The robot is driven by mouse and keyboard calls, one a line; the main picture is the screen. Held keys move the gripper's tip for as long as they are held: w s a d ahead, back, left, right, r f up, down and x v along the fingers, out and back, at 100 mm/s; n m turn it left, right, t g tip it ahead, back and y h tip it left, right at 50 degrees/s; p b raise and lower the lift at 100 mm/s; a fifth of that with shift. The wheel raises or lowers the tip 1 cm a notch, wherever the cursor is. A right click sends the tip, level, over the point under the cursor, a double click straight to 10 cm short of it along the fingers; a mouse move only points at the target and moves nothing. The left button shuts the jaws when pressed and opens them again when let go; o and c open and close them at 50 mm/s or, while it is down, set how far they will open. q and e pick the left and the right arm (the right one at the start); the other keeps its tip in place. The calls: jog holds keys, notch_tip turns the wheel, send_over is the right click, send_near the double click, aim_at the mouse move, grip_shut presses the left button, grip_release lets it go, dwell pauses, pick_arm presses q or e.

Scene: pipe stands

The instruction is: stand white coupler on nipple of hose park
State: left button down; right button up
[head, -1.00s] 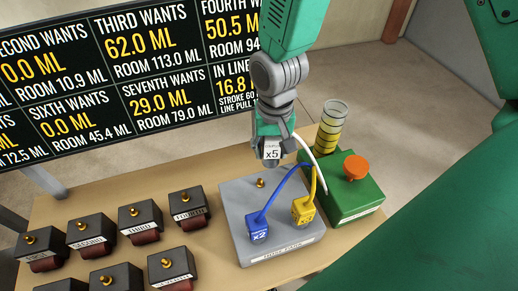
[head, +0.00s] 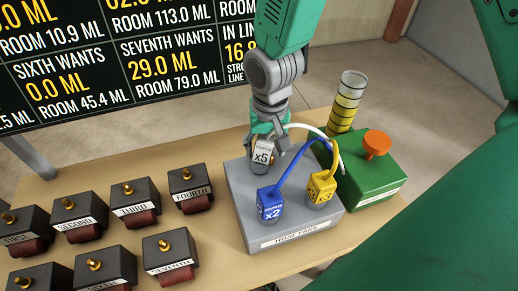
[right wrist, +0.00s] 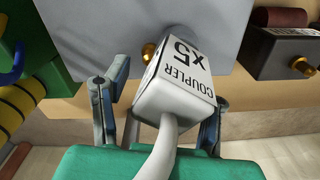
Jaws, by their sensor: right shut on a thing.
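My right gripper (head: 268,145) is shut on the white coupler (head: 263,157), marked x5, over the back left of the grey hose park (head: 242,200). In the right wrist view the white coupler (right wrist: 178,88) sits between the two fingers, a white hose running from its near end. A brass nipple (right wrist: 148,52) on the hose park shows just beside its far end, partly hidden by it. I cannot tell whether they touch. A blue coupler (head: 269,205), marked x2, and a yellow coupler (head: 321,189) stand on the hose park. My left gripper is not in view.
A green box (head: 365,175) with an orange button (head: 376,143) and a yellow-filled clear cylinder (head: 349,95) is behind right. Several dark blocks with brass nipples, such as FOURTH (head: 190,190), stand left. Blue and yellow hoses arch close to the gripper.

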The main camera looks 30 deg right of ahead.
jog(key=o, duration=1.7)
jog(key=shift+s+d+f+g, duration=0.3)
jog(key=shift+s+d, duration=0.1)
jog(key=shift+s, duration=0.25)
jog(key=shift+s+d+r, duration=0.1)
jog(key=shift+d+r, duration=0.05)
jog(key=shift+d, duration=0.25)
jog(key=shift+d+r, duration=0.1)
jog(key=shift+r, duration=0.05)
jog(key=r, duration=0.7)
jog(key=a+r, duration=0.1)
jog(key=r, duration=0.2)
jog(key=shift+r, duration=0.35)
jog(key=shift+d+r, duration=0.2)
jog(key=shift+r, duration=0.05)
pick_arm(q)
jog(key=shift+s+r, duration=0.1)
pick_arm(e)
jog(key=shift+a+r, duration=0.2)
